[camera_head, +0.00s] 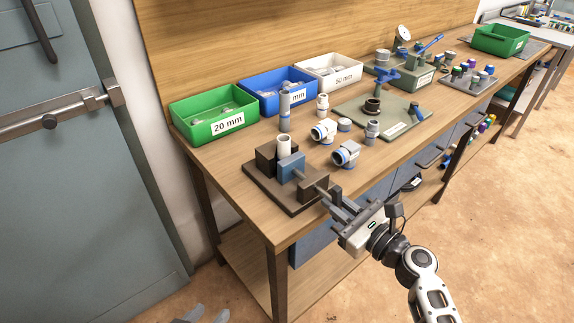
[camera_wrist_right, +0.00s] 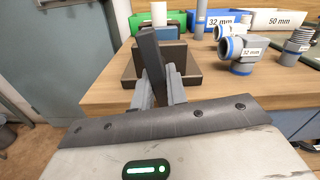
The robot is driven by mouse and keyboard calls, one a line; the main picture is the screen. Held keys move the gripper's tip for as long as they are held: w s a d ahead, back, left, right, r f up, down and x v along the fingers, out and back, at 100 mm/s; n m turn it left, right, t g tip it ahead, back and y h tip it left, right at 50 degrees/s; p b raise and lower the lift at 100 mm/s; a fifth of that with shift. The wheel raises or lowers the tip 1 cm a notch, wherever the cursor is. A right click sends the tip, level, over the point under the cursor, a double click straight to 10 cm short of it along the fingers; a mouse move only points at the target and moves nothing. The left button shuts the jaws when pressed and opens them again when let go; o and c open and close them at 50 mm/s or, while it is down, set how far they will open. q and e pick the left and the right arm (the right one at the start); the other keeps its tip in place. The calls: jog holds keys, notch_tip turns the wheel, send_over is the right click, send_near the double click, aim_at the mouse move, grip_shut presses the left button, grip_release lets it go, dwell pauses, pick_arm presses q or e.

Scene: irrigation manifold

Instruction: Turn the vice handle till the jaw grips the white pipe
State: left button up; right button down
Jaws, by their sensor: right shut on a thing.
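The vice (camera_head: 285,195) sits on a dark base plate at the bench's near corner. The white pipe (camera_head: 284,146) stands upright between the dark fixed jaw (camera_head: 265,160) and the blue moving jaw (camera_head: 292,168); I cannot tell whether the blue jaw touches it. My right gripper (camera_head: 333,197) is shut on the dark vice handle (camera_wrist_right: 150,55), which stands nearly upright, leaning slightly, between the fingers in the wrist view.
Green (camera_head: 213,114), blue (camera_head: 276,90) and white (camera_head: 328,72) bins line the bench's back. Grey pipe fittings (camera_head: 345,153) stand right of the vice. A green plate (camera_head: 383,115) with a fitting lies farther right. A grey door (camera_head: 75,170) is at left.

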jog(key=shift+r+m+p, duration=0.1)
jog(key=shift+m+p, duration=0.7)
jog(key=shift+m, duration=1.2)
jog(key=m, duration=0.2)
jog(key=shift+m, duration=1.1)
